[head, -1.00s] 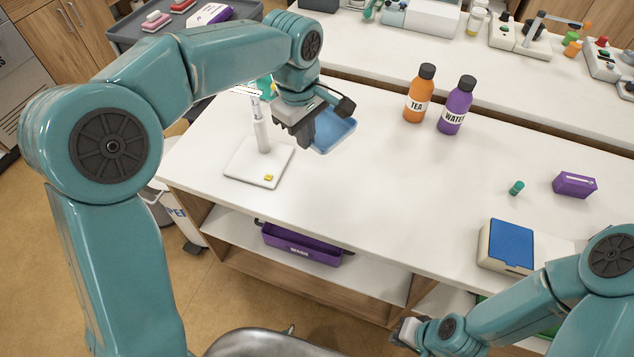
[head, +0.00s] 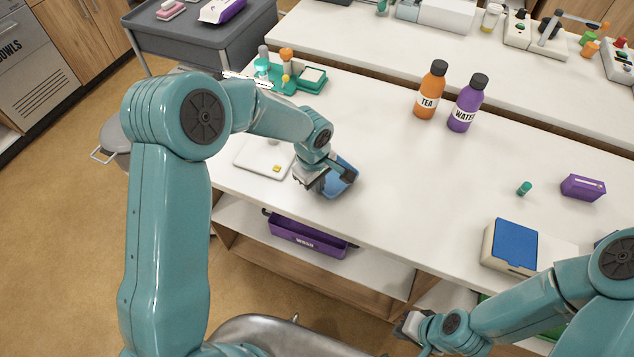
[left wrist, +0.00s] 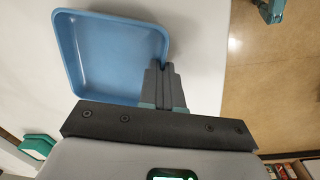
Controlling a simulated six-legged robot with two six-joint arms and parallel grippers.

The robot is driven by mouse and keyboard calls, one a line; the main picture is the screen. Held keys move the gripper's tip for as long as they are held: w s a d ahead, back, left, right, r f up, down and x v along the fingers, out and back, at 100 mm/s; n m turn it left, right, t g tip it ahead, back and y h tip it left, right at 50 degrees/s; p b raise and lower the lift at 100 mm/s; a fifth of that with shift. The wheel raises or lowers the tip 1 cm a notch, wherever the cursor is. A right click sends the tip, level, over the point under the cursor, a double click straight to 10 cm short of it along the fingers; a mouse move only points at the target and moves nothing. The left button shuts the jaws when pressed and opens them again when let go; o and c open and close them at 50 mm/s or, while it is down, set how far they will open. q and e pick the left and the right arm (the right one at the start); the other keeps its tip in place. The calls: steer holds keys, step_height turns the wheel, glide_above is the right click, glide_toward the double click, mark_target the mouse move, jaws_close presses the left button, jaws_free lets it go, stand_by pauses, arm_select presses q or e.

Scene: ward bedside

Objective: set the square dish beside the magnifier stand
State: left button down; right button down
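The square dish (head: 346,184) is blue and shallow, near the table's front edge, just right of the magnifier stand's white base (head: 252,160). The stand's post is hidden behind my left arm. My left gripper (head: 322,181) covers part of the dish in the head view. In the left wrist view its fingers (left wrist: 165,75) are closed on one side wall of the dish (left wrist: 105,50). I cannot tell whether the dish touches the tabletop. My right gripper (head: 408,326) is low at the front, away from the dish; its fingers are too unclear to read.
Orange TEA (head: 429,92) and purple WATER (head: 465,105) bottles stand behind on the white table (head: 400,170). A green tray (head: 300,82) is at the back left. A purple wash bin (head: 305,240) sits on the shelf below. The table's middle is clear.

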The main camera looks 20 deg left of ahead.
arm_select(q)
steer(key=shift+w+f, duration=0.1)
steer(key=shift+f, duration=0.25)
steer(key=shift+f, duration=0.1)
steer(key=c, duration=1.3)
jaws_free()
steer(key=shift+c, duration=0.2)
step_height(320, 180, up, 12)
steer(key=s, duration=0.1)
steer(key=shift+a+b, duration=0.2)
steer(key=shift+b, duration=0.25)
